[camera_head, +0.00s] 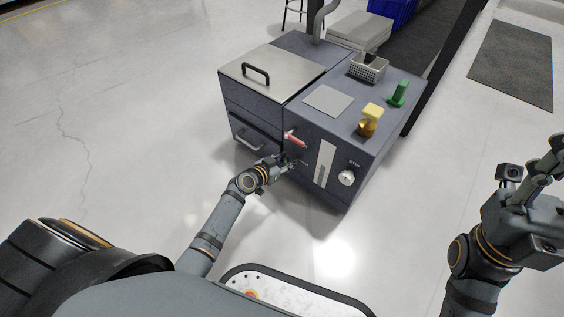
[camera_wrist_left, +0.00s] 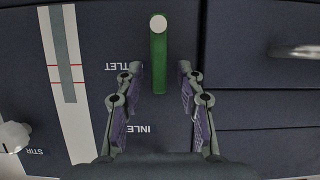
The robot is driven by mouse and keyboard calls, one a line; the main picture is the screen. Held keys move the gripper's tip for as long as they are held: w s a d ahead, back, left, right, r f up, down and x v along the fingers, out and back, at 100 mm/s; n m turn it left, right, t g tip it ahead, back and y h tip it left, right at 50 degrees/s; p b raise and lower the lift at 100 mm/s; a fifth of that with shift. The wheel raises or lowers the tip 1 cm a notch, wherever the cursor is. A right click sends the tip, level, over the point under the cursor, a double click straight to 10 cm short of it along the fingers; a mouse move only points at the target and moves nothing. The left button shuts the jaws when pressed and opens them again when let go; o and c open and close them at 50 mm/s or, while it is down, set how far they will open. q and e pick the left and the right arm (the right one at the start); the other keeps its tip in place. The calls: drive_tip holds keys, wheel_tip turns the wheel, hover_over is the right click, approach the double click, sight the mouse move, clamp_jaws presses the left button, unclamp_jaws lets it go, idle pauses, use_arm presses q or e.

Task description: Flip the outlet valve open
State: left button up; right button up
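The grey machine (camera_head: 270,163) has a red lever (camera_head: 295,139) on its front panel. In the left wrist view, which is upside down, a green lever (camera_wrist_left: 158,62) with a white round end stands out near the partly covered OUTLET label (camera_wrist_left: 123,67). The INLET label (camera_wrist_left: 132,129) is also partly covered. My left gripper (camera_head: 284,163) is at the panel just below the red lever. In the left wrist view its open fingers (camera_wrist_left: 160,72) stand either side of the green lever, with gaps visible. My right gripper (camera_head: 556,150) is raised at the right edge, away from the machine.
A white STIR knob (camera_head: 347,177) and a pale gauge strip (camera_head: 325,163) are right of the levers. A drawer handle (camera_head: 247,142) is on the left. A yellow part (camera_head: 370,119), a green part (camera_head: 398,93) and a basket (camera_head: 367,67) stand on top. The floor in front is clear.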

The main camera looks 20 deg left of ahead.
use_arm(q)
drive_tip(key=v, duration=1.1)
drive_tip(key=shift+s, duration=0.35)
drive_tip(key=shift+a+r, duration=0.1)
